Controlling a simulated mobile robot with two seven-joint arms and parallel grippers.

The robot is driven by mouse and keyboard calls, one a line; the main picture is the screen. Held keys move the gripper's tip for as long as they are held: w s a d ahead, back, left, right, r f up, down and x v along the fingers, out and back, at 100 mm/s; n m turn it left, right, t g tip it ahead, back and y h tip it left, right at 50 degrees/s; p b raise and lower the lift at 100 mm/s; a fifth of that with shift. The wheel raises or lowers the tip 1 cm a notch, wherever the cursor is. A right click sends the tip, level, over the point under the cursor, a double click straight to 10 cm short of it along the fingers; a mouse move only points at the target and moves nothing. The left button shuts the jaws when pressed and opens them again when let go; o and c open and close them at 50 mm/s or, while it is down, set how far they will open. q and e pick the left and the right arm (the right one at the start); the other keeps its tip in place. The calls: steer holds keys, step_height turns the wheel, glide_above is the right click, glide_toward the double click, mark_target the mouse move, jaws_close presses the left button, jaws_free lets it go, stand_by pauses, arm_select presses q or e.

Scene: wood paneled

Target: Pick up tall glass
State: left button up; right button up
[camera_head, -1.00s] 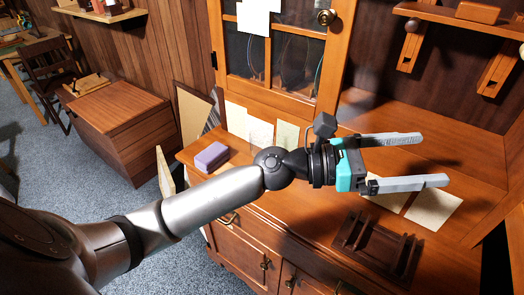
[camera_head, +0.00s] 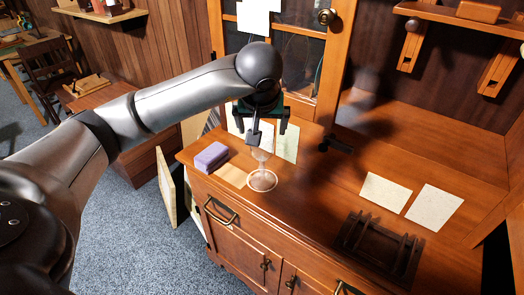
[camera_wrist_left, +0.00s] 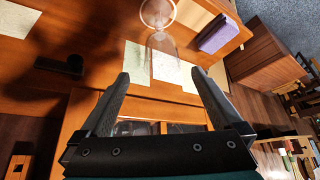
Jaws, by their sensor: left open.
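The tall glass is clear, with a round foot (camera_head: 262,181) and a thin stem, and stands upright on the wooden desk top (camera_head: 310,205). Its upper part is partly hidden behind my left gripper (camera_head: 263,130) in the head view. My left gripper is open and empty, above and just behind the glass. In the left wrist view the glass (camera_wrist_left: 159,16) is at the top centre, and its faint bowl reaches down towards the gap between my open fingertips (camera_wrist_left: 162,76). I cannot tell whether they touch it. My right gripper is not in view.
A purple block (camera_head: 211,157) lies left of the glass. A small dark object (camera_head: 335,145) lies to its right. Paper sheets (camera_head: 386,193) and a dark wooden rack (camera_head: 380,246) are further right. A glazed cabinet door (camera_head: 300,60) stands close behind my gripper.

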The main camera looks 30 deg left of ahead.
mark_target(263, 141)
arm_select(q)
steer(key=b+x, duration=0.1)
steer(key=x, duration=0.7)
steer(key=shift+d+f, duration=0.1)
steer(key=shift+d, duration=0.05)
steer(key=shift+a+b+x, duration=0.1)
steer(key=shift+b+x, duration=0.15)
steer(key=shift+x, duration=1.2)
steer(key=shift+a+b+x, duration=0.15)
steer(key=shift+b+x, duration=0.1)
steer(key=shift+x, duration=1.2)
steer(key=shift+c, duration=0.4)
steer(key=c, duration=1.4)
steer(key=shift+r, duration=0.25)
